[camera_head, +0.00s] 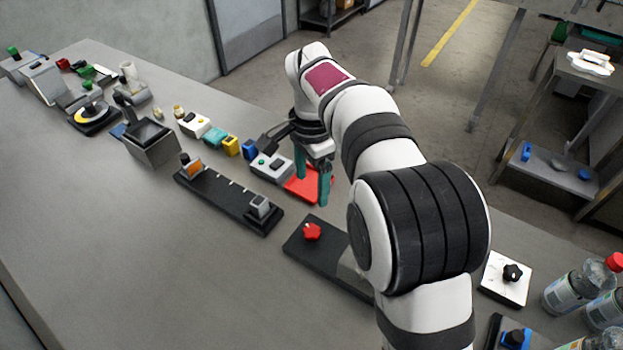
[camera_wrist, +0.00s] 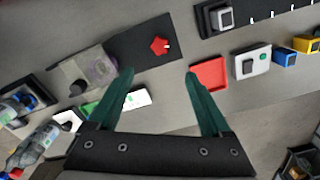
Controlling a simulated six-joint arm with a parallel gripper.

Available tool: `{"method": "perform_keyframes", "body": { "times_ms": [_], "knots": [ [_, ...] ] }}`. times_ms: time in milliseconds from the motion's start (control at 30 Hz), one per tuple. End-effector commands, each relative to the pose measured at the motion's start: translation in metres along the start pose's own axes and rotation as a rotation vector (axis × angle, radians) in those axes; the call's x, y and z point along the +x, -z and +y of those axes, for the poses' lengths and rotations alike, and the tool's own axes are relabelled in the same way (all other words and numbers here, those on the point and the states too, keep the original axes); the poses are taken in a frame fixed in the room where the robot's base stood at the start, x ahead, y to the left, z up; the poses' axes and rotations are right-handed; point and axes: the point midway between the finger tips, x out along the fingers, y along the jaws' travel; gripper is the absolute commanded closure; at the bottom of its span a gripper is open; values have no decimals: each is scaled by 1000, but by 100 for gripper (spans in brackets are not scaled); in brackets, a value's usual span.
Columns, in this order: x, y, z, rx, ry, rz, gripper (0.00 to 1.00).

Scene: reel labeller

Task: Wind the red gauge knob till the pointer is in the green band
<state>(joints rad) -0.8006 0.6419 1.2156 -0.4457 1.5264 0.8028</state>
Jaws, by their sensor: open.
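The red knob (camera_head: 312,231) is star-shaped and sits on a black base plate (camera_head: 300,250). In the wrist view the red knob (camera_wrist: 159,45) is near the far end of the same plate, with a grey, partly see-through housing (camera_wrist: 90,68) at the other end. My arm hides most of that housing in the head view. I cannot make out a pointer or green band in either view. My gripper (camera_head: 312,182) has green fingers, open and empty, above the table beyond the knob. In the wrist view the gripper (camera_wrist: 159,74) shows its fingers apart, with the knob beyond their tips.
A red tray (camera_head: 298,190) lies below my gripper, beside a white box with buttons (camera_head: 270,167). A black slide rail (camera_head: 225,195) is left of the knob. A white plate with a black knob (camera_head: 503,280) and bottles (camera_head: 565,290) stand right. The front-left table is clear.

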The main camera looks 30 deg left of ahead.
Motion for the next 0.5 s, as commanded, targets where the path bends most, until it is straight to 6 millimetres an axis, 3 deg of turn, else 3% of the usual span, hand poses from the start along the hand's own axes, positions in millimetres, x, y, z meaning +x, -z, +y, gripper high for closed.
{"method": "perform_keyframes", "body": {
  "times_ms": [167, 333, 500],
  "knots": [
    [0, 0, 0, 0, 0, 0, 17],
    [2, 0, 0, -105, -2, 0, 17],
    [31, 0, 1, -104, -6, -2, 17]
  ]
}}
